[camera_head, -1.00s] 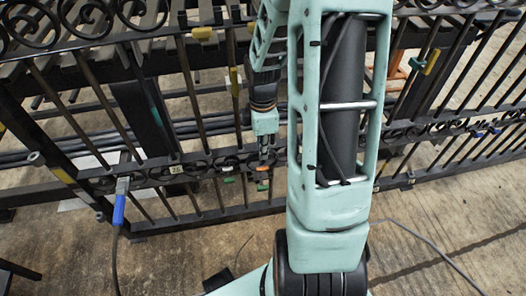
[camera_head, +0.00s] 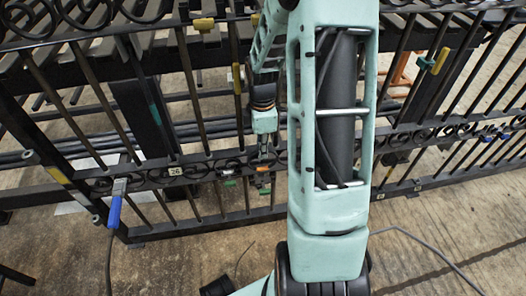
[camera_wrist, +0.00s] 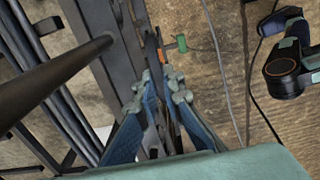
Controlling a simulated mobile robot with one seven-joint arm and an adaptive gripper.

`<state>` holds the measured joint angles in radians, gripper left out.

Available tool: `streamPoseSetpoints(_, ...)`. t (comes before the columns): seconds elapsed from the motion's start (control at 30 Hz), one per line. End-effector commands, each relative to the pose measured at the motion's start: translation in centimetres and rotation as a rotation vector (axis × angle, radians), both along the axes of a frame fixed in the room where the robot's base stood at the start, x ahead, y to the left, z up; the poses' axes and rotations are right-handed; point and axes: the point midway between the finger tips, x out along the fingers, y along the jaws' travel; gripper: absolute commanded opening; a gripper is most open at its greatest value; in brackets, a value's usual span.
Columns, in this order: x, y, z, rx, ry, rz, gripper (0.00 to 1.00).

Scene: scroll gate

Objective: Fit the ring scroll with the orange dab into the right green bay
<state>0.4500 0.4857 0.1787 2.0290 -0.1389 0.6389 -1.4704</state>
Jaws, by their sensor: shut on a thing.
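My gripper (camera_head: 264,160) points down at the row of dark scroll rings on the gate, near the middle of the head view. In the wrist view its two fingers (camera_wrist: 164,98) are closed around a dark, thin piece, the ring scroll (camera_wrist: 161,110), which is mostly hidden between them. A small orange dab (camera_wrist: 165,52) shows just beyond the fingertips, beside a green mark (camera_wrist: 182,43). In the head view small orange and green marks also show just below the gripper. I cannot tell whether the scroll is seated in a bay.
The black iron gate (camera_head: 160,225) spans the view, with upright bars close to my gripper. A number tag (camera_head: 175,170) is on its rail. A blue-handled clamp (camera_head: 114,212) is at left. Yellow pieces (camera_head: 203,24) are higher up. Concrete floor with a loose cable lies in front.

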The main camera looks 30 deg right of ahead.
Motion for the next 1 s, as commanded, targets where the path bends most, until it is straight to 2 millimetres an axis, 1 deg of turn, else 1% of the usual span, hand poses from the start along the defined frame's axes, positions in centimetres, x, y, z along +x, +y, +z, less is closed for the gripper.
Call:
streamPoseSetpoints(0.1, 0.6, -0.2, -0.7, 0.000, -0.001, 0.000, 0.00)
streamPoseSetpoints(0.6, 0.4, -0.1, -3.6, 0.000, 0.000, 0.001, 0.00)
streamPoseSetpoints(0.8, 0.4, -0.1, -4.3, 0.000, 0.000, 0.001, 0.00)
streamPoseSetpoints(1.0, 0.5, -0.1, -4.4, 0.000, -0.001, 0.000, 0.00)
